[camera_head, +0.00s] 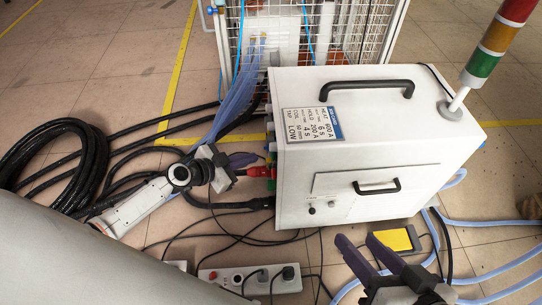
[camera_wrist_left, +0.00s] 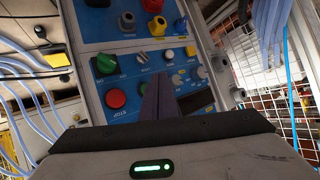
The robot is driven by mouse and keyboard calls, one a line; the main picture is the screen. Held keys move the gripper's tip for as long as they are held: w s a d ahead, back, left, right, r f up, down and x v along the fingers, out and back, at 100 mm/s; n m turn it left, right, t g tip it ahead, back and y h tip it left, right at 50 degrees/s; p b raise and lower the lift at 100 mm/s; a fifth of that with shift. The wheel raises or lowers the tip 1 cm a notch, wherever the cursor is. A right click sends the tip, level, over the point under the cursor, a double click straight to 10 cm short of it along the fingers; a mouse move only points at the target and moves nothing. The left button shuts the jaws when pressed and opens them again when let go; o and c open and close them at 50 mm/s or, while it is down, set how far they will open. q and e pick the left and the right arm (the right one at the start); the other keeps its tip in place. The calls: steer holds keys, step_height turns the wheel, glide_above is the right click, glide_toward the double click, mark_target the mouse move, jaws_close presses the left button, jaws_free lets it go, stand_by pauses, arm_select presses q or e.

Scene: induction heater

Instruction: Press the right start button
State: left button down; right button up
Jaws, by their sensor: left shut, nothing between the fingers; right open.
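The white heater box (camera_head: 300,185) stands right of centre in the head view, its control side facing left. I cannot read which is the right start button. My left gripper (camera_head: 254,158) is shut and empty, its fingertips (camera_wrist_left: 164,76) pointing at the panel, right of the lower green button; contact cannot be told. My right gripper (camera_head: 356,240) is open and empty, in front of the box.
Black cables (camera_head: 50,150) lie coiled on the floor at left, and blue hoses (camera_head: 235,105) run behind my left gripper. A wire cage (camera_head: 340,30) stands behind the box. A signal tower (camera_head: 490,55) rises at its right. A power strip (camera_head: 250,278) lies in front.

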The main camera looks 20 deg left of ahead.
arm_select(q)
steer(key=shift+s+a, duration=0.3)
steer(key=shift+a, duration=0.35)
steer(key=shift+s+a, duration=0.3)
steer(key=shift+a, duration=0.3)
